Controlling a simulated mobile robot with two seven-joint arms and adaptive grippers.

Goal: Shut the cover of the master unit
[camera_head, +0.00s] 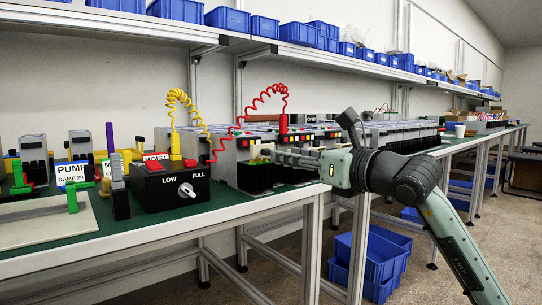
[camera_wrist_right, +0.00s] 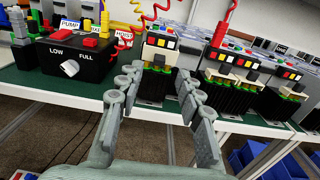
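A row of grey and black starter units stands on the green bench mat. The nearest unit (camera_wrist_right: 154,85) shows between my right fingers in the wrist view, with coloured buttons and a pale front part. In the head view this unit (camera_head: 228,165) is partly hidden by my right gripper (camera_head: 272,153). I cannot tell for sure which unit is the master, or how its cover stands. My right gripper (camera_wrist_right: 159,70) is open and empty, with its fingertips close before the unit's front; contact cannot be told. My left gripper is not in view.
A black control box (camera_head: 170,192) with a LOW–FULL knob stands left of the units. Red (camera_head: 262,97) and yellow (camera_head: 175,97) coiled cables rise behind. A pale board (camera_head: 45,222) lies at the left. Blue bins (camera_head: 382,262) are below the bench; more line the shelf.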

